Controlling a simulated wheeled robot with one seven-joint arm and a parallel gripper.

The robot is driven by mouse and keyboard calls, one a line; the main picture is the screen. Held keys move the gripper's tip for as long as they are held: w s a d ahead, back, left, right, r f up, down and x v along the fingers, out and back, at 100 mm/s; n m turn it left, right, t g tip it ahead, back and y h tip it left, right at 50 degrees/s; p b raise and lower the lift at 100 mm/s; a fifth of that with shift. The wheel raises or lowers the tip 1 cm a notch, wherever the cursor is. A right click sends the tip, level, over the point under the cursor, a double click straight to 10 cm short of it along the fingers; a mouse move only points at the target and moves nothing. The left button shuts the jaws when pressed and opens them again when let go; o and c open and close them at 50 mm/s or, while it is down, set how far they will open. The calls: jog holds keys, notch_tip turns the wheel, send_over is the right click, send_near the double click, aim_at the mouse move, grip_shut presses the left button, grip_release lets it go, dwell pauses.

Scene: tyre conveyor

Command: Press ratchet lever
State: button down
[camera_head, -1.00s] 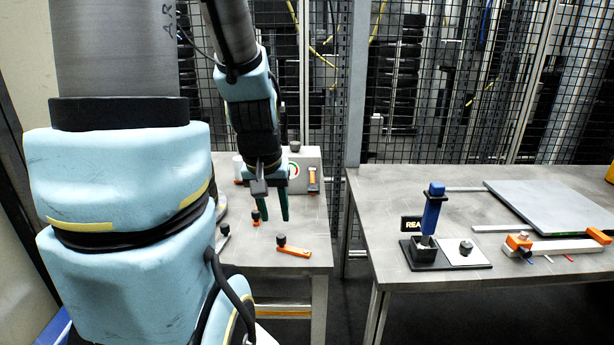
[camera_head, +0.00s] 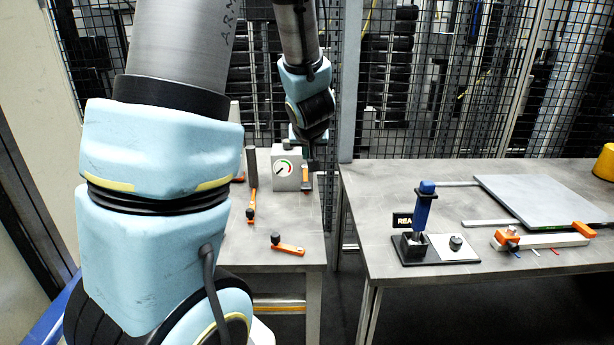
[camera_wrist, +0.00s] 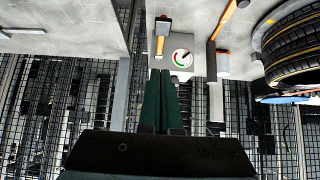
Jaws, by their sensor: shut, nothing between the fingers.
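No label marks the ratchet lever. One candidate is an orange lever-like piece (camera_head: 306,178) beside the white gauge box (camera_head: 283,168) on the left table. It also shows in the wrist view (camera_wrist: 161,38), where the picture is upside down, just beyond my fingertips. Another candidate is the upright blue handle (camera_head: 423,208) on a black base on the right table. My gripper (camera_head: 309,158) is near the gauge box at the back of the left table. Its green fingers (camera_wrist: 160,72) are together and empty. Whether they touch the orange piece cannot be told.
Orange tools with dark heads lie on the left table, one near the front (camera_head: 288,248) and one farther back (camera_head: 252,207). A tyre (camera_wrist: 295,45) shows in the wrist view. A grey plate (camera_head: 545,205) lies on the right table. Wire mesh fencing stands behind.

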send_over(307, 183)
jog(key=s, duration=0.3)
jog(key=f, duration=0.7)
jog(key=shift+a+b, duration=0.2)
jog(key=shift+b, duration=0.2)
notch_tip(307, 183, down, 2)
jog(key=shift+w+f, duration=0.1)
jog(key=shift+f, duration=0.15)
jog(key=shift+f+p, duration=0.3)
jog(key=shift+f, duration=0.45)
